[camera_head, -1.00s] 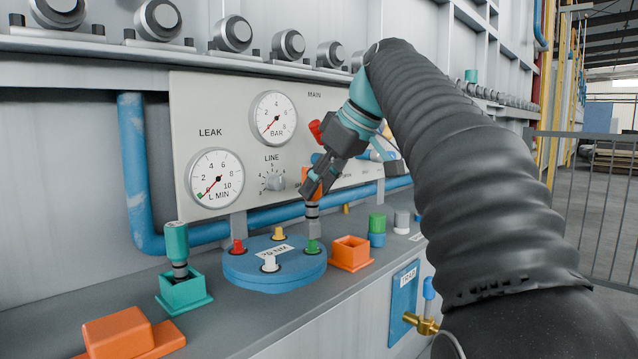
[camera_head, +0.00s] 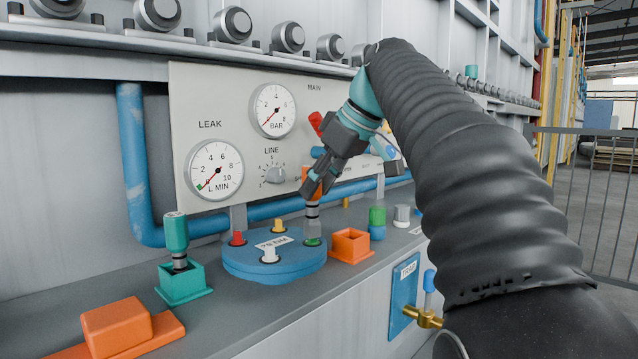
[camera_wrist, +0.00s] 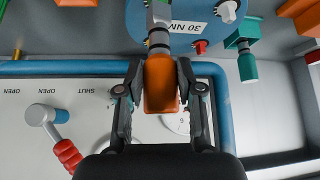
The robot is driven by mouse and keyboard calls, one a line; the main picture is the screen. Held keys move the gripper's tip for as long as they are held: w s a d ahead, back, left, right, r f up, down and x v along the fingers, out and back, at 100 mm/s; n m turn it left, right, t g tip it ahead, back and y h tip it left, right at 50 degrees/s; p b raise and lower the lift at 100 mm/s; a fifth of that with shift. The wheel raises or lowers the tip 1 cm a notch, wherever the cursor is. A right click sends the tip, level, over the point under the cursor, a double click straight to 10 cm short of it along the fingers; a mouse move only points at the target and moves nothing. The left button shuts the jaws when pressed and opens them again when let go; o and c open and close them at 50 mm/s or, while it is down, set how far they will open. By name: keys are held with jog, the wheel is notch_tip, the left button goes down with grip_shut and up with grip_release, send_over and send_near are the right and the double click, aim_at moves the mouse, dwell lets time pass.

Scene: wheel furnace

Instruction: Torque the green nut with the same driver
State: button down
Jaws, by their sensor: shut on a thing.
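My gripper (camera_head: 316,190) is shut on the orange-handled driver (camera_wrist: 161,85), which points down at the blue round flange (camera_head: 250,272). In the wrist view the orange handle sits between both fingers. The driver's grey socket is over the green nut (camera_head: 313,243) at the flange's right side and hides most of it. How far it is seated I cannot tell. A red nut (camera_head: 237,239), a yellow nut (camera_head: 279,227) and a white nut (camera_head: 269,255) also stand on the flange, around a label reading 30 NM.
A teal driver (camera_head: 177,240) stands in a teal holder on the left. An orange holder (camera_head: 350,246) is right of the flange. An orange block (camera_head: 117,327) lies front left. The gauge panel (camera_head: 320,100) and blue pipe (camera_head: 137,170) are behind. A brass valve (camera_head: 424,317) is front right.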

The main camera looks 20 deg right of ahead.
jog(key=shift+f+b, duration=0.35)
jog(key=shift+f, duration=0.15)
jog(key=c, duration=0.7)
grip_release()
jog(key=shift+o, duration=0.2)
